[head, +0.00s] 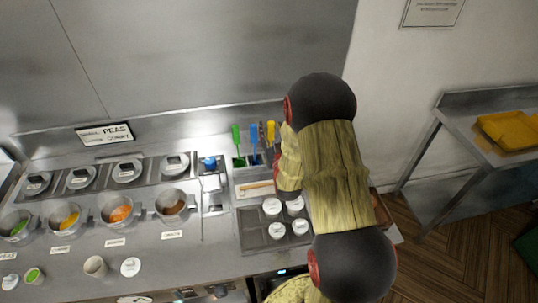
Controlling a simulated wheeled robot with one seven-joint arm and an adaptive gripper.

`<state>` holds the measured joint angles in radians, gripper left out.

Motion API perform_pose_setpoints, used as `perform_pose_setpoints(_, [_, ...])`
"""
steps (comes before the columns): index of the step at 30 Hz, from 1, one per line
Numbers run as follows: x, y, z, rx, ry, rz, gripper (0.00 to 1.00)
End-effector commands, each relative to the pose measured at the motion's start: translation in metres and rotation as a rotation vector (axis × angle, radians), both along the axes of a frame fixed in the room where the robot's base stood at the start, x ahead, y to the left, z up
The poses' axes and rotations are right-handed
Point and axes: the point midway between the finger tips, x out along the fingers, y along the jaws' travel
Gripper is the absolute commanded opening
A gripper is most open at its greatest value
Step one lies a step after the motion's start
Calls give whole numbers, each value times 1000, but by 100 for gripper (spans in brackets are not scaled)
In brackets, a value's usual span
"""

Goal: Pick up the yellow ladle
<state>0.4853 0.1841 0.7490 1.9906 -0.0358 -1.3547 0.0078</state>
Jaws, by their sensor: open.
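A small yellow utensil (271,132), which looks like the yellow ladle, stands upright at the back of the counter, at the right end of a row of utensils. Its lower part is hidden behind my arm or its neighbours. A green utensil (237,142) and a blue utensil (254,143) stand to its left, with a grey one between the blue and the yellow. My arm covers the counter just right of the row. My gripper's fingers do not show, so I cannot see where they are relative to the ladle.
Steel bowls of food (121,211) and lidded round containers (127,170) fill the counter's left. A dark tray (258,239) with several white-lidded cups lies in front of the utensils. A side table (450,118) with yellow trays stands at right, with open wooden floor before it.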

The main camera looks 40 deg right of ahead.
Motion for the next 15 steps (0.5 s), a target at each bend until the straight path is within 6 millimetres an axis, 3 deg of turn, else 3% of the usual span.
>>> perform_pose_setpoints(15, [49,-23,-1,1,2,0,42])
